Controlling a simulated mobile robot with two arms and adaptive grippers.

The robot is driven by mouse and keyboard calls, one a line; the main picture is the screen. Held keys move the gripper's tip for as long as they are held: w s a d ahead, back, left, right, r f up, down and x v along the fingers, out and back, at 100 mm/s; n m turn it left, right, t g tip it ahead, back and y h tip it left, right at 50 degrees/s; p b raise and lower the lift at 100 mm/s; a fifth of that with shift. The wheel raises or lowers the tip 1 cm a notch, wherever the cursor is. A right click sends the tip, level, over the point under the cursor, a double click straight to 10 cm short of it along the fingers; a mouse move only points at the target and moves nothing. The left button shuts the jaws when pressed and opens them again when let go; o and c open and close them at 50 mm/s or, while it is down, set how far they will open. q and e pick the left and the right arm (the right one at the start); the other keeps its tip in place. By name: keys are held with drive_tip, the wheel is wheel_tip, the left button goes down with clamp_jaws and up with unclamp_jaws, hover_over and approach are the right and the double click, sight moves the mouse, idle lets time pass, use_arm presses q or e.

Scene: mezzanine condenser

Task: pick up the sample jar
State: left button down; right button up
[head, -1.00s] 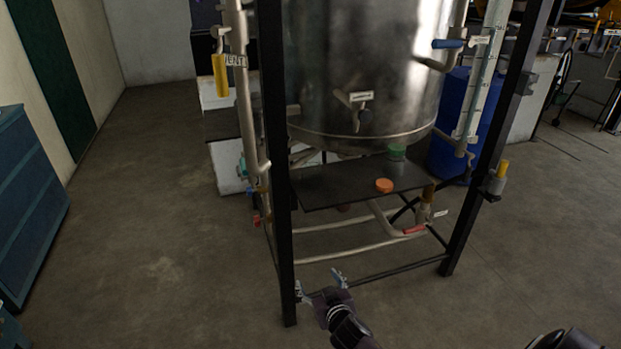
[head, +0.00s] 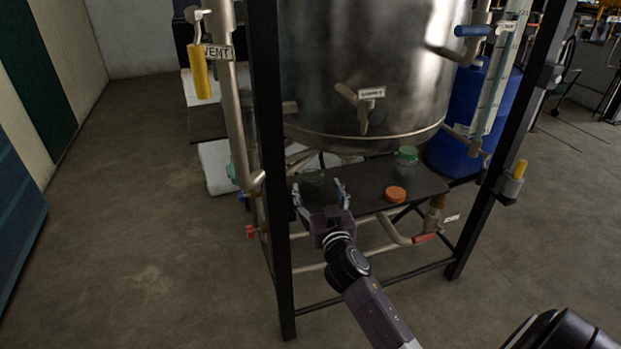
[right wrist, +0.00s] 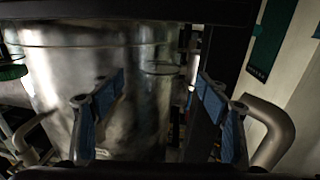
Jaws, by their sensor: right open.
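A clear open glass jar (head: 312,180), faint against the dark shelf (head: 362,177), stands at the shelf's left end under the steel vessel. It looks like the sample jar. In the right wrist view its round rim (right wrist: 160,68) shows ahead, between the fingers. My right gripper (head: 321,194) is open and empty at the shelf's front left, with its fingers towards the jar. It also shows in the right wrist view (right wrist: 158,108). I cannot tell the exact gap to the jar. My left gripper is not in view.
An orange lid (head: 396,194) and a green-lidded item (head: 407,154) sit further right on the shelf. The steel vessel (head: 350,70) with its tap (head: 366,108) hangs above. A black frame post (head: 270,150) stands close left of my gripper.

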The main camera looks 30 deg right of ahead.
sight(313, 175)
drive_tip(key=shift+w+d+r, duration=0.15)
drive_tip(key=shift+w+d, duration=0.05)
drive_tip(key=shift+w, duration=0.2)
drive_tip(key=shift+w+d+r, duration=0.1)
drive_tip(key=shift+w+d, duration=0.05)
drive_tip(key=shift+w, duration=0.25)
drive_tip(key=shift+p+x, duration=0.45)
drive_tip(key=shift+x, duration=1.9)
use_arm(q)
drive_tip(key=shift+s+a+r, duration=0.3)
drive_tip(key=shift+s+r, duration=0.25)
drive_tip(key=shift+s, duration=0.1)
use_arm(e)
drive_tip(key=shift+f, duration=0.1)
drive_tip(key=c, duration=0.7)
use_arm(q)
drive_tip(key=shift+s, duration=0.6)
use_arm(e)
drive_tip(key=c, duration=0.7)
